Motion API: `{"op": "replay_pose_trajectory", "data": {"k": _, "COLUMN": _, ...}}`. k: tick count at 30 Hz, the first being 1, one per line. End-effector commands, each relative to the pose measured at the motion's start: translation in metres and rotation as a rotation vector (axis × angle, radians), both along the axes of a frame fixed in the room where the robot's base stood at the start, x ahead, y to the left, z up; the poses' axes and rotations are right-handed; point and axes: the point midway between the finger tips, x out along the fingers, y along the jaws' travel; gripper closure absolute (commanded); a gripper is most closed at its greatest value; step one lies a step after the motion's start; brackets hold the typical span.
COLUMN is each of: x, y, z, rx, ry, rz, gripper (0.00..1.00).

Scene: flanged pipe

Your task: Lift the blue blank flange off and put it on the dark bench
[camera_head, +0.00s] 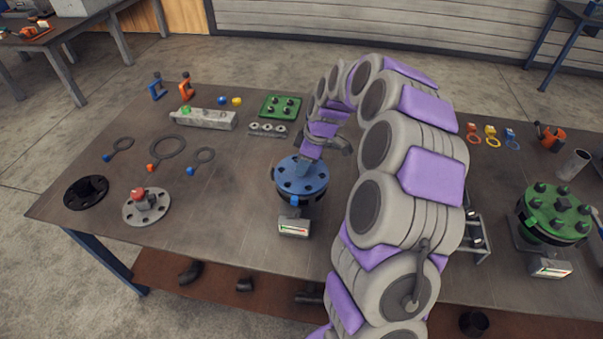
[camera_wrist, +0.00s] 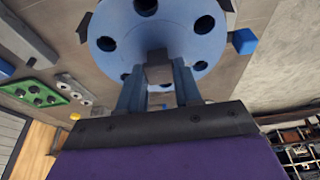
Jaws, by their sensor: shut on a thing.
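The blue blank flange (camera_head: 313,179) is a round disc with bolt holes around its rim, at the middle of the dark bench (camera_head: 235,190). A dark round part shows just beneath it; I cannot tell whether the two touch. My gripper (camera_head: 308,155) comes down over the flange from behind. In the wrist view the blue flange (camera_wrist: 170,30) lies in front of the jaws. My gripper (camera_wrist: 159,74) is shut on the grey block at the flange's middle. The bench under the flange is partly hidden.
A black flange (camera_head: 86,192) and a grey flange with a red knob (camera_head: 147,205) lie at the bench's left. Ring gaskets (camera_head: 167,149) lie behind them. A green flange assembly (camera_head: 553,213) stands at the right. The bench between grey and blue flanges is clear.

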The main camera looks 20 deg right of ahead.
Motion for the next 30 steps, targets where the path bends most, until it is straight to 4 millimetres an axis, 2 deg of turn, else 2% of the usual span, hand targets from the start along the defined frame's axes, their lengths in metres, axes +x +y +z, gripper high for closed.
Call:
{"op": "replay_pose_trajectory", "data": {"k": 15, "x": 0.000, "y": 0.000, "z": 0.003, "rx": -0.001, "ry": -0.003, "rz": -0.001, "gripper": 1.00}}
{"op": "replay_pose_trajectory", "data": {"k": 20, "x": 0.000, "y": 0.000, "z": 0.014, "rx": -0.001, "ry": -0.005, "rz": -0.001, "gripper": 1.00}}
{"op": "replay_pose_trajectory", "data": {"k": 27, "x": 0.001, "y": 0.000, "z": 0.041, "rx": -0.001, "ry": -0.004, "rz": -0.001, "gripper": 1.00}}
{"op": "replay_pose_trajectory", "data": {"k": 30, "x": -0.011, "y": 0.001, "z": 0.038, "rx": 0.002, "ry": 0.001, "rz": -0.002, "gripper": 1.00}}
